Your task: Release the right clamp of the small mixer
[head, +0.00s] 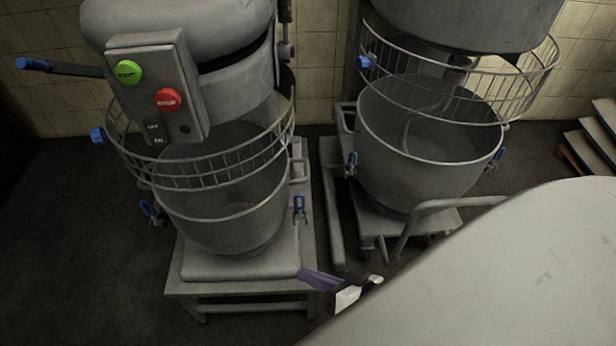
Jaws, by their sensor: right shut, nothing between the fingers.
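The small mixer (190,30) stands at the left, with a green and a red button on its control box. Its grey bowl (230,220) sits on a stand under a wire guard. The left clamp (150,210) is at the other side. My right gripper (304,275), with purple fingers, is shut and empty. It shows below the right clamp and apart from it in the picture, by the stand's right front corner. My left gripper is not in view.
A larger mixer (470,20) with a bowl (430,150) on a wheeled cart stands at the right, with blue clamps of its own. A large pale grey surface (500,270) fills the lower right and hides part of the floor. Dark floor (80,260) is clear at the left.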

